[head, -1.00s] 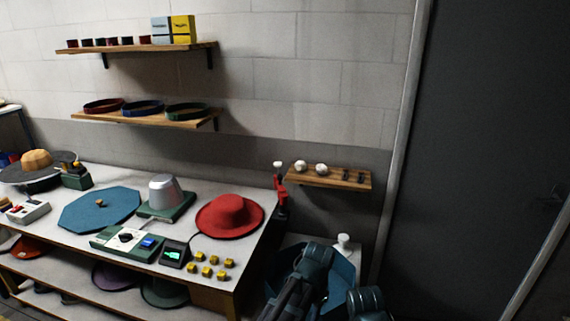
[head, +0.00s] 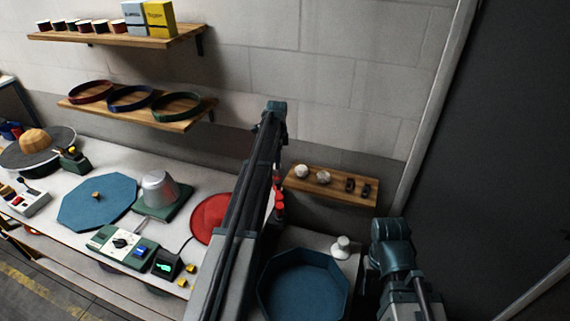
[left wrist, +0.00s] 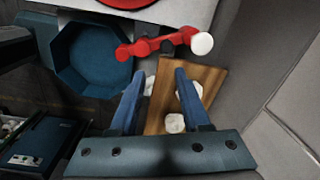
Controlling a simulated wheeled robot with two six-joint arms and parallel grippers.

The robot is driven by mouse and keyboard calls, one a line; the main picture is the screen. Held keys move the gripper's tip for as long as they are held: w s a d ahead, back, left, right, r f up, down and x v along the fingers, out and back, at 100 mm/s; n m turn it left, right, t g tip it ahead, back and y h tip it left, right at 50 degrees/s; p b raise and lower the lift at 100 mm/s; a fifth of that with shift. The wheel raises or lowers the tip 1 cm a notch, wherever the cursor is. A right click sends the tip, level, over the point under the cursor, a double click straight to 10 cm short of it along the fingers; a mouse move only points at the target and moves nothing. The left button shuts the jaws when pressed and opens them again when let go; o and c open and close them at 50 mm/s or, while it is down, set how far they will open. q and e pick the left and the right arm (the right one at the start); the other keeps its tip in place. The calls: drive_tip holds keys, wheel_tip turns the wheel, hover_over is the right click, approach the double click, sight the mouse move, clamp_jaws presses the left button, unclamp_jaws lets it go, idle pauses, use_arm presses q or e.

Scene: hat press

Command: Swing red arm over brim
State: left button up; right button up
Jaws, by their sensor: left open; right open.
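The red arm (head: 278,195) is at the right edge of the hat table, mostly hidden behind my left arm in the head view. In the left wrist view the red arm (left wrist: 130,50) ends in a white knob (left wrist: 203,43). It lies apart from the red hat (head: 210,217), whose brim is partly covered by my arm; an edge of the hat (left wrist: 125,3) shows at the top of the wrist view. My left gripper (left wrist: 160,73) is open and empty, with its fingertips just short of the red arm in the picture.
A small wooden shelf (head: 330,186) with white knobs and dark pieces is on the wall, below the left fingers in the wrist view. A blue octagonal tray (head: 303,285) is beside the table. A metal block (head: 160,187) and control box (head: 122,246) stand on the table.

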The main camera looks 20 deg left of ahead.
sight(277, 181)
use_arm(q)
drive_tip(key=shift+w+a+r, duration=0.25)
drive_tip(key=shift+w+a, duration=0.25)
use_arm(e)
drive_tip(key=shift+w+r, duration=0.2)
drive_tip(key=shift+w, duration=0.05)
use_arm(q)
drive_tip(key=f+b, duration=1.3)
drive_tip(key=b, duration=0.1)
drive_tip(key=shift+w+a+f, duration=0.1)
drive_tip(key=shift+w+f, duration=0.25)
drive_tip(key=shift+f, duration=0.05)
use_arm(e)
wheel_tip(277, 181, down, 14)
drive_tip(key=shift+r, duration=0.2)
use_arm(q)
drive_tip(key=shift+c, duration=0.2)
clamp_jaws()
